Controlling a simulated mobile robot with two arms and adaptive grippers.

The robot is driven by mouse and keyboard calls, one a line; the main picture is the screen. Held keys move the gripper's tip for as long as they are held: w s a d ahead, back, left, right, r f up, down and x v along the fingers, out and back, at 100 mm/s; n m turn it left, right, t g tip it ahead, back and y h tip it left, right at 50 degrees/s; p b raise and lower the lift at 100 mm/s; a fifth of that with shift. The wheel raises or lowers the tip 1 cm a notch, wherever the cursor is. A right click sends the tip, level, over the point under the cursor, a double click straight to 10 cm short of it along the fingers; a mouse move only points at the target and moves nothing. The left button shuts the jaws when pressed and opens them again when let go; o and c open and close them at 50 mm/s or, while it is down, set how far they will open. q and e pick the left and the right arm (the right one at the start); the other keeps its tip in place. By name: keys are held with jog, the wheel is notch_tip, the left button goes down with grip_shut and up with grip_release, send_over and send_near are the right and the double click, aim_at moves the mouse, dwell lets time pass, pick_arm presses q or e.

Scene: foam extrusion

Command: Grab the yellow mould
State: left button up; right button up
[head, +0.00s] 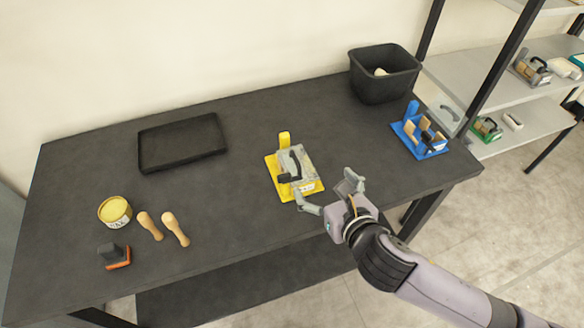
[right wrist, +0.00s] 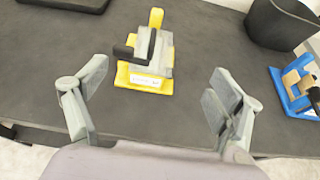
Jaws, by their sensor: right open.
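The yellow mould (head: 312,186) sits on the dark table near its middle, a yellow base with grey blocks, a black handle and a yellow upright post. It also shows in the right wrist view (right wrist: 150,82), ahead of the fingers. My right gripper (head: 331,194) is open and empty, just to the lower right of the mould in the head view. In the right wrist view its fingers (right wrist: 155,108) are spread wide, with the mould beyond and between them. I see no contact with the mould. My left gripper is not in view.
A blue mould (head: 431,151) and a black bin (head: 385,76) stand on the right. A black tray (head: 181,162) lies at the back left. A yellow tin (head: 115,211), two wooden-handled tools (head: 163,229) and an orange-based block (head: 115,257) are front left. Shelves (head: 480,70) stand beyond right.

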aim_at(294, 154)
jog(key=p+x, duration=0.1)
jog(key=x, duration=1.1)
jog(key=shift+w+a+f+p, duration=0.1)
jog(key=shift+w+a+p, duration=0.25)
jog(key=shift+w, duration=0.1)
jog(key=shift+x, duration=2.15)
jog(key=shift+s+a, duration=0.1)
jog(key=shift+c, duration=0.3)
grip_shut()
